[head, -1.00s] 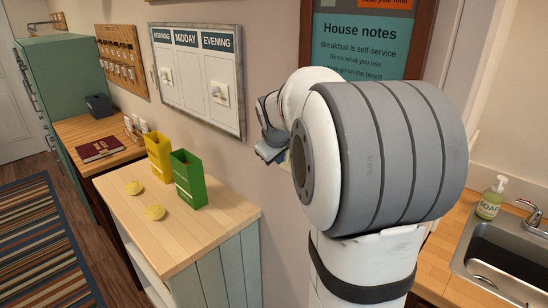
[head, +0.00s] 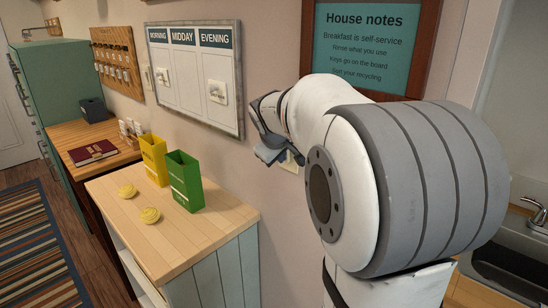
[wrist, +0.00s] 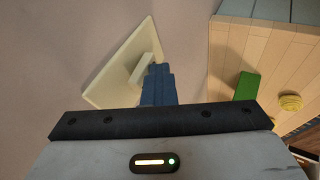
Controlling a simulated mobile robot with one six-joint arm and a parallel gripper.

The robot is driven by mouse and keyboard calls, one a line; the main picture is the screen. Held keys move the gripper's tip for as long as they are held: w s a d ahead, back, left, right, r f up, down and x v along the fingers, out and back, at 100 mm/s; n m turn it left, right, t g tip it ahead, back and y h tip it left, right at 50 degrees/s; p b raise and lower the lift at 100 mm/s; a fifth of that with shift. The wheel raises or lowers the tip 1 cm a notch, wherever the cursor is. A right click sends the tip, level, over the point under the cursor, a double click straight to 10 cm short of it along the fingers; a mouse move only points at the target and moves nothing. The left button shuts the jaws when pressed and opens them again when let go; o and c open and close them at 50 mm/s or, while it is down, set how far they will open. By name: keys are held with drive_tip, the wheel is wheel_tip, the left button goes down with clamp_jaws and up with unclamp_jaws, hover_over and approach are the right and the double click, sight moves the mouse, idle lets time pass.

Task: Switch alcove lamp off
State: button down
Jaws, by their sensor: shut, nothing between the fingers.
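A cream wall switch plate (wrist: 115,72) with a raised rocker (wrist: 141,70) is on the wall in the wrist view. In the head view a small part of the plate (head: 291,163) shows beside my gripper (head: 266,157); the rest is hidden. My gripper also shows in the wrist view (wrist: 158,70), its blue fingers shut and empty. Their tips overlap the plate's right edge, just right of the rocker. I cannot tell whether they touch it. The alcove lamp itself is not in view, and the rocker's position is unclear.
A wooden-topped cabinet (head: 190,238) holds a yellow box (head: 153,158), a green box (head: 185,181) and two yellow discs. A whiteboard (head: 196,105) and a notes board (head: 362,50) hang on the wall. A sink (head: 505,262) is at right.

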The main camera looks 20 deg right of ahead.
wheel_tip(320, 180, up, 2)
drive_tip(key=shift+d, duration=0.1)
drive_tip(key=shift+f, duration=0.1)
drive_tip(key=a+b+v, duration=0.1)
drive_tip(key=a+v, duration=0.1)
drive_tip(key=v, duration=1.1)
drive_tip(key=shift+f, duration=0.4)
drive_tip(key=shift+w, duration=0.15)
